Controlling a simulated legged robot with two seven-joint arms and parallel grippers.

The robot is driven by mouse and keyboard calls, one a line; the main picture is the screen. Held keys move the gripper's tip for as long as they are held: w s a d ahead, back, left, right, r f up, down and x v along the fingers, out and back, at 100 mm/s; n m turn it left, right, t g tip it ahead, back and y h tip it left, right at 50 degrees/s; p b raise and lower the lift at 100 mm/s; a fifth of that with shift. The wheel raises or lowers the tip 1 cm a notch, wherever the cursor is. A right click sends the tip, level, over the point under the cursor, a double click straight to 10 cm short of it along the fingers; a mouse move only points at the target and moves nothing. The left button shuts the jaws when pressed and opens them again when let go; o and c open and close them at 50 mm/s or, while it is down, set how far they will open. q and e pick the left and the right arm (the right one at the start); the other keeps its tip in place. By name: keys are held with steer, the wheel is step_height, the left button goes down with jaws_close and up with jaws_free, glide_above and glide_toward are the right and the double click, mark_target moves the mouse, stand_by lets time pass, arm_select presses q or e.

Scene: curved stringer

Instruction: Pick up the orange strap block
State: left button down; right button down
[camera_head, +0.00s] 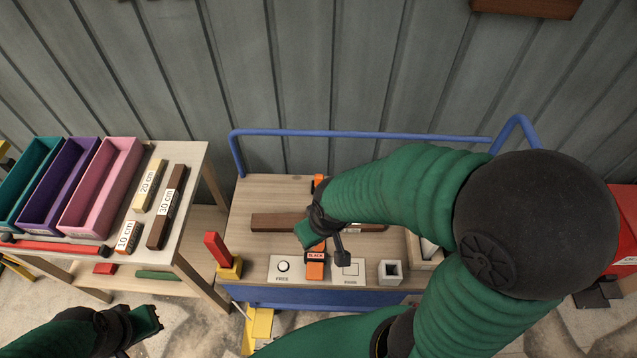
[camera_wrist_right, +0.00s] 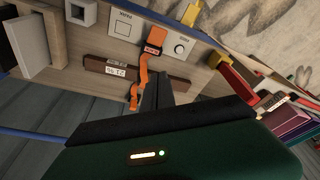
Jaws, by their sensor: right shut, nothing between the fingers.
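The orange strap block (camera_head: 315,270), with a red-and-white label, sits near the front of the wooden cart top between two white panels.
The wooden cart (camera_head: 250,192) has a blue rail behind it. A red post on a yellow base (camera_head: 229,268) stands at its front left, and a grey square tube (camera_head: 390,272) at the right. A side table (camera_head: 190,155) holds coloured bins and labelled bars. A corrugated wall stands behind.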

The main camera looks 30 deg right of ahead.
mark_target(319, 176)
stand_by(0.4)
